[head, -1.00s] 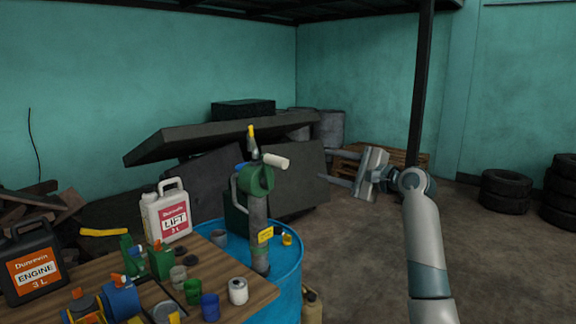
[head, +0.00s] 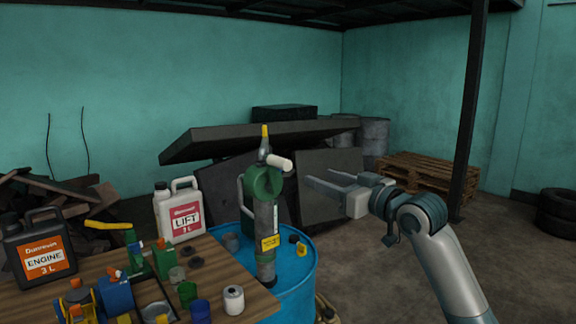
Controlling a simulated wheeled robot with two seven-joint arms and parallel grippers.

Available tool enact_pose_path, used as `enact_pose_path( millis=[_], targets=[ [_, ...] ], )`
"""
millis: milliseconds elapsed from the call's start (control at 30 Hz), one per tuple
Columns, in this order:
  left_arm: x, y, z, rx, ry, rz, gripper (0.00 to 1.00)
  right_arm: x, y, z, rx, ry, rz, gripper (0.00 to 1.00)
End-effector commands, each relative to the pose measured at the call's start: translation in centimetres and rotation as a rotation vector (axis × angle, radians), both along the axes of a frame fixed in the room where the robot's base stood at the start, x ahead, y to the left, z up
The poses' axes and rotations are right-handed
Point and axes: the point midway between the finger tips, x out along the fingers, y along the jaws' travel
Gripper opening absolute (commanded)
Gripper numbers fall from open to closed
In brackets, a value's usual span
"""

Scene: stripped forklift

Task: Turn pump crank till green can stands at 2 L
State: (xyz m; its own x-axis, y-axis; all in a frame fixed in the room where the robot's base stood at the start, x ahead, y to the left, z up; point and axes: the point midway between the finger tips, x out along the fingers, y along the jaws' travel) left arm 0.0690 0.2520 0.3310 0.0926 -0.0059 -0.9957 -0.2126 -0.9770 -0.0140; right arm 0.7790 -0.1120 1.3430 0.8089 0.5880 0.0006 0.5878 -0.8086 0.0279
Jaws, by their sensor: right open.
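The drum pump has a green round head (head: 263,184) on a grey column and stands on the blue drum (head: 300,285). Its crank carries a cream grip (head: 279,163) at the upper right of the head. My right gripper (head: 318,176) is open and empty, to the right of the grip and apart from it, fingers pointing left. A small green can (head: 187,290) stands on the wooden bench among other cups; its fill level is not readable. A green block-like item (head: 163,260) stands behind it. My left gripper is out of view.
The bench (head: 255,305) holds a white LIFT jug (head: 180,212), a black ENGINE jug (head: 40,250), a blue cup (head: 200,310) and a white can (head: 233,300). Dark slabs (head: 330,190) lean behind the pump. A black post (head: 470,120) stands right.

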Motion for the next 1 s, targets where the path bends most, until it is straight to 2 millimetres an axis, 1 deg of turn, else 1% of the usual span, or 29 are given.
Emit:
enact_pose_path(
  millis=[233, 367, 567, 767, 1000],
  targets=[
    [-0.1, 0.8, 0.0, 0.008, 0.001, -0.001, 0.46, 0.0, 0.0, 0.0, 0.0, 0.0, 0.0, 0.43],
    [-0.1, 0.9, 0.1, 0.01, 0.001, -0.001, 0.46, 0.1, 0.1, 0.1, 0.001, 0.001, 0.0, 0.43],
    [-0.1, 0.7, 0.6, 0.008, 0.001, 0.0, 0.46, 1.1, 0.7, 0.2, 0.002, 0.002, 0.0, 0.43],
    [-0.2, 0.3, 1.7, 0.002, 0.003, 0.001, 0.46, 3.1, 2.3, 0.4, 0.003, 0.003, 0.001, 0.43],
    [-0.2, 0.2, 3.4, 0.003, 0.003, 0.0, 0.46, 6.5, 4.7, 0.4, 0.004, 0.004, 0.001, 0.43]
  ],
)
